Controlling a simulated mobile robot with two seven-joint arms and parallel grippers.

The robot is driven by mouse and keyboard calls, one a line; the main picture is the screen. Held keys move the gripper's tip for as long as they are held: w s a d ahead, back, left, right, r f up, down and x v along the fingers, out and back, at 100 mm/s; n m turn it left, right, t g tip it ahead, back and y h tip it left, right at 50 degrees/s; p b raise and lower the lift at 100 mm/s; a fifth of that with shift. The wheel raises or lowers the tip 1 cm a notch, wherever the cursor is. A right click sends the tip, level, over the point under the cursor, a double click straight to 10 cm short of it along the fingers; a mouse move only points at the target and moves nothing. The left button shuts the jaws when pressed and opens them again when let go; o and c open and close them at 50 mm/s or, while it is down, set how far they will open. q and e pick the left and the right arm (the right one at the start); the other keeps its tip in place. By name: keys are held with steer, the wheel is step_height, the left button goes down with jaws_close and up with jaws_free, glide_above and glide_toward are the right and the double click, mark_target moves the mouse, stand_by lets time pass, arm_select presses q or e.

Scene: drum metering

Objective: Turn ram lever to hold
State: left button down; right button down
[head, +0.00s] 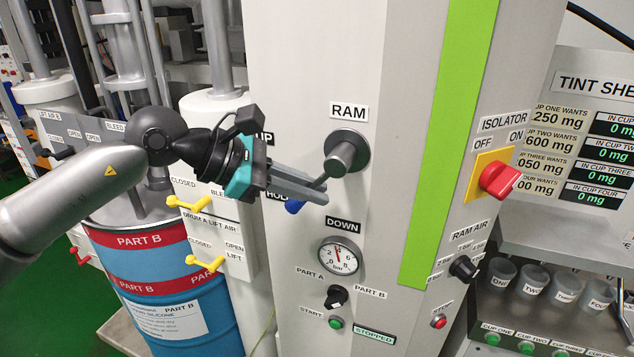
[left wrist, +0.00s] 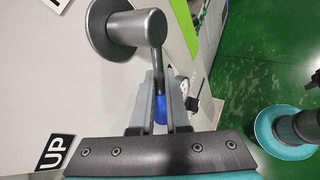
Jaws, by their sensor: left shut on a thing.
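The ram lever has a round grey hub (head: 347,152) on the pale panel under the RAM label (head: 348,111). Its thin arm slants down and left to a blue knob (head: 295,206). My left gripper (head: 318,190) comes from the left and is shut on the lever near the blue knob. In the left wrist view the blue knob (left wrist: 160,108) sits between the two fingers. The UP (head: 266,138) and HOLD (head: 275,194) labels are partly hidden by the gripper. The lever points toward the HOLD side. My right gripper is out of view.
Below are a pressure gauge (head: 340,256), a black selector (head: 336,297) and a green start button (head: 336,323). A red isolator switch (head: 499,179) is to the right. Yellow valve levers (head: 190,203) and a blue drum (head: 180,305) stand left, below my arm.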

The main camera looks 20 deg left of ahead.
arm_select(q)
steer(key=shift+a+f+y+p, duration=0.1)
steer(key=shift+a+y+p, duration=0.2)
steer(key=shift+y, duration=0.2)
steer(key=shift+f, duration=0.1)
steer(key=c, duration=1.1)
jaws_free()
steer(key=shift+o, duration=1.4)
steer(key=shift+a, duration=0.2)
steer(key=shift+d+r, duration=0.1)
steer(key=shift+r, duration=0.1)
